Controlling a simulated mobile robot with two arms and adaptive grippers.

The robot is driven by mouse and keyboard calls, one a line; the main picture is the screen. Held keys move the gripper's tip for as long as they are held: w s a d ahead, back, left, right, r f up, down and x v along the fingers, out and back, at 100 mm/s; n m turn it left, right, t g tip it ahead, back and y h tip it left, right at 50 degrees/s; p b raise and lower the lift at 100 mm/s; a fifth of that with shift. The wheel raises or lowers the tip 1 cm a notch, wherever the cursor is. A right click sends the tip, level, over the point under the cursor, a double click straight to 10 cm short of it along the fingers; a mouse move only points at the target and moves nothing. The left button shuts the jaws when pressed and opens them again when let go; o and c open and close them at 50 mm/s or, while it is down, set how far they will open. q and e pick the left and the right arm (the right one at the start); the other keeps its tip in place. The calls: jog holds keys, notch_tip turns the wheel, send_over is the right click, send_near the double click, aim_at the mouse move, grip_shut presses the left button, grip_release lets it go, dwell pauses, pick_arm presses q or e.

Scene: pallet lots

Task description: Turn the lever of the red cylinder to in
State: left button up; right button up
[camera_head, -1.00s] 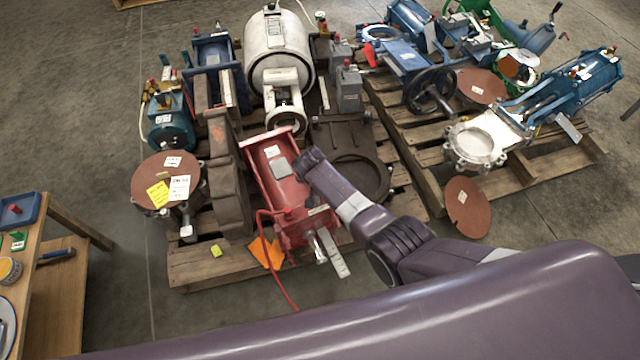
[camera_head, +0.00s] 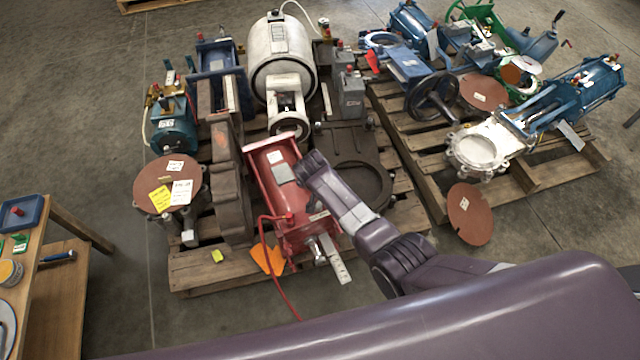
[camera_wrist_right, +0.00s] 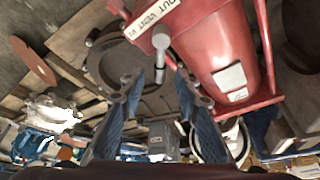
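The red cylinder (camera_head: 276,170) lies on the near pallet in the head view, my right arm crossing in front of its right side. In the right wrist view the red cylinder (camera_wrist_right: 215,45) fills the upper right, with a white label (camera_wrist_right: 152,18) reading OUT, VENT, IN. A grey metal lever (camera_wrist_right: 161,42) with a rounded end stands beside this label; I cannot tell which word it points at. My right gripper (camera_wrist_right: 157,84) is open, its blue-grey fingers spread on either side below the lever. I cannot tell if they touch it. My left gripper is not in view.
A dark round flange (camera_head: 350,180) lies right of the red cylinder, and a white tank (camera_head: 283,62) is behind it. A second loaded pallet (camera_head: 530,170) stands right; floor is bare between pallet and wooden table (camera_head: 60,290).

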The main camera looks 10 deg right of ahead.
jog(key=v, duration=1)
jog(key=shift+r, duration=0.15)
